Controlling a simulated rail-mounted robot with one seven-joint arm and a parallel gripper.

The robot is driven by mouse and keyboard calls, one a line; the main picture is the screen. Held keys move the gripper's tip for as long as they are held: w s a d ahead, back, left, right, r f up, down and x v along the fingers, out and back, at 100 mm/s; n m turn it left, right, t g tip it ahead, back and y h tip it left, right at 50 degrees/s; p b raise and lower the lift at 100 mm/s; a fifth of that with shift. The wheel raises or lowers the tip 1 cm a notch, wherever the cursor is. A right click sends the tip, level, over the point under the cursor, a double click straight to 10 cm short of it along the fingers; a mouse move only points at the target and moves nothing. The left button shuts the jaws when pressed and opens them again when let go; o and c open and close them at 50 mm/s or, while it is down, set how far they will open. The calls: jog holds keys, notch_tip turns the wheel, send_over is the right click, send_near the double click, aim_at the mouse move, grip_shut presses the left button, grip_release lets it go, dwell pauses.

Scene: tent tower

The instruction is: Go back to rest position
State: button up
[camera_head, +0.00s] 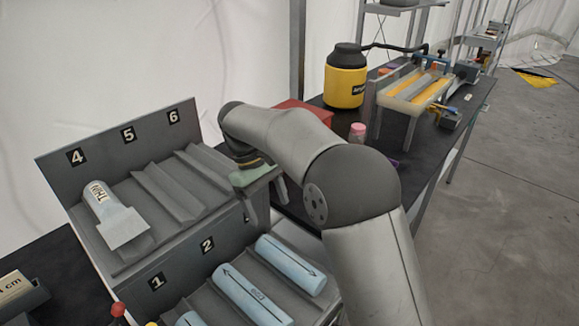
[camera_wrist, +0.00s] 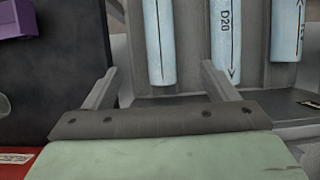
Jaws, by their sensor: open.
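My gripper (camera_head: 266,203) is open and empty beside the right end of the upper rack, above the lower rack. In the wrist view its two fingers (camera_wrist: 160,70) stand apart, with a pale blue cylinder (camera_wrist: 158,40) visible beyond the gap. My arm reaches in from the lower right of the head view and bends down to the left. Several pale blue cylinders (camera_head: 290,263) lie in the lower rack (camera_head: 175,285). One cylinder in the wrist view reads D20 (camera_wrist: 224,42).
The upper rack (camera_head: 190,158), marked 4, 5 and 6, holds a pale piece with a square end (camera_head: 103,208) under 4. A red box (camera_head: 302,112), pink-capped jar (camera_head: 357,131) and yellow canister (camera_head: 346,83) stand behind my arm. Open floor (camera_head: 520,160) lies right.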

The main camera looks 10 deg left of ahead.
jog(key=s+d+r+m+y, duration=0.1)
jog(key=s+d+r+m, duration=0.15)
jog(key=d, duration=0.75)
jog(key=s+d+r+m+y, duration=0.1)
jog(key=s+d+m, duration=0.2)
jog(key=d, duration=0.6)
jog(key=s+d+f+m+t+y, duration=0.1)
jog(key=s+d+f+m, duration=0.1)
jog(key=s+d, duration=0.4)
jog(key=s+d+f+m+t+y, duration=0.1)
jog(key=s+d+f+m, duration=0.2)
jog(key=s+d, duration=0.3)
jog(key=s+m, duration=0.1)
jog(key=s, duration=0.2)
jog(key=shift+s+d+f+t, duration=0.3)
jog(key=shift+s+d, duration=0.1)
jog(key=shift+m, duration=0.25)
notch_tip(320, 180, down, 12)
jog(key=d+b, duration=0.1)
jog(key=b, duration=0.9)
jog(key=shift+d+r, duration=0.15)
